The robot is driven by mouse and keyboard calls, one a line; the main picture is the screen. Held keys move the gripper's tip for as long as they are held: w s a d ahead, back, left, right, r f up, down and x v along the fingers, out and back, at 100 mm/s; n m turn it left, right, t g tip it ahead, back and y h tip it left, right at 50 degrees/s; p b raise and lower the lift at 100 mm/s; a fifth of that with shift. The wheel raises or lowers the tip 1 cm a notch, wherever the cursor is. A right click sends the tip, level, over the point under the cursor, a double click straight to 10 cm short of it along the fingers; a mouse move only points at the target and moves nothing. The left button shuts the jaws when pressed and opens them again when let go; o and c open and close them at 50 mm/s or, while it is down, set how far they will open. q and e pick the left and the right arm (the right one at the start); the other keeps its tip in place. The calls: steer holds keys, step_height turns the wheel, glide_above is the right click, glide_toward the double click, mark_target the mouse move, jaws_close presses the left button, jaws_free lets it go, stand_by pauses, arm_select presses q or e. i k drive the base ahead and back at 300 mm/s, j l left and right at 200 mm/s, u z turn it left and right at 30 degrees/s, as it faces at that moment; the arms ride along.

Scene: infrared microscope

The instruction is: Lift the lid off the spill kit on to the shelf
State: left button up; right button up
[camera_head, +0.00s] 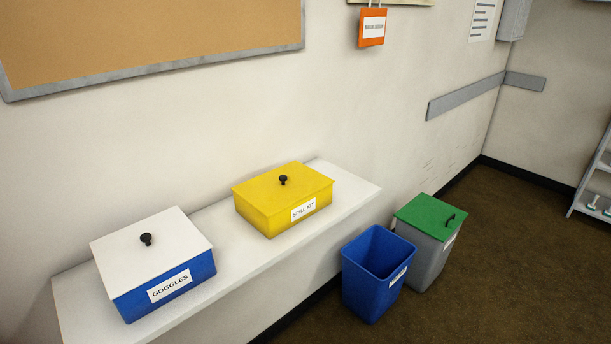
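The spill kit (283,212) is a yellow box with a white "SPILL KIT" label on its front. It stands on the white wall shelf (232,247), right of the shelf's middle. Its flat yellow lid (262,188) lies closed on top, with a small black knob (283,180) near the lid's centre. Neither of my grippers shows in the head view.
A blue goggles box (190,284) with a white lid (130,255) stands on the shelf's left part. Bare shelf lies between the boxes and right of the spill kit. A blue open bin (366,291) and a grey bin with a green lid (424,216) stand on the floor at right.

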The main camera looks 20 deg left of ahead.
mark_target(270, 193)
steer(key=i+l+u, duration=0.1)
steer(key=i+l, duration=1.5)
steer(key=i+l+u, duration=0.1)
steer(key=u, duration=1.3)
